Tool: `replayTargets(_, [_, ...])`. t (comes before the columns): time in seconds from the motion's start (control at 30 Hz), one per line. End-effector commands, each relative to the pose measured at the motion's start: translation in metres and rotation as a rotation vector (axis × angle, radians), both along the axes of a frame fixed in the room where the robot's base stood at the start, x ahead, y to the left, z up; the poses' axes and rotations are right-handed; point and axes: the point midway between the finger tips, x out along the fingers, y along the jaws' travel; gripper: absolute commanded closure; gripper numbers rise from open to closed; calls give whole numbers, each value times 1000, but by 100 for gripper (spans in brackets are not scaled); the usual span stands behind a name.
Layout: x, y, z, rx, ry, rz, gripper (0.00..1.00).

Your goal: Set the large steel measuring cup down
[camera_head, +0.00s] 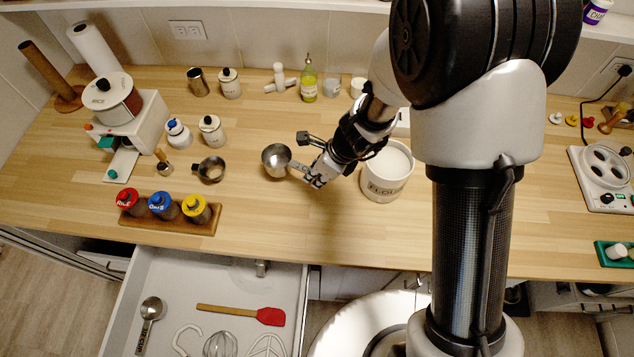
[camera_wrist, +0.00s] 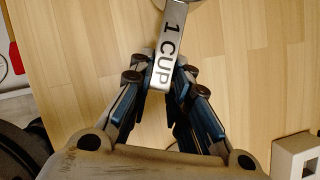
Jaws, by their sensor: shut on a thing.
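The large steel measuring cup (camera_head: 276,158) is in the middle of the wooden counter area in the head view, its bowl to the left of my gripper (camera_head: 312,178). My gripper is shut on its handle. In the wrist view the handle (camera_wrist: 171,42), marked "1 CUP", lies between the fingertips of my gripper (camera_wrist: 160,82). Only the lower edge of the bowl shows at the top of that view. I cannot tell whether the cup touches the counter or hangs just above it.
The flour canister (camera_head: 386,176) stands close to the right of my gripper. A rack of red, blue and yellow jars (camera_head: 170,222) is at the front left. An open drawer (camera_head: 200,268) juts out below. Counter (camera_head: 265,215) in front of the cup is clear.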

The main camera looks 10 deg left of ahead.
Motion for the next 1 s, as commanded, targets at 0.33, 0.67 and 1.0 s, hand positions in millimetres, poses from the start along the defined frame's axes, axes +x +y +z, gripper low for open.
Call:
replayTargets(0.33, [0,0,-31,0,0,-1,100])
replayTargets(0.67, [0,0,-33,-1,2,-1,79])
replayTargets(1.0, [0,0,-33,-1,2,-1,63])
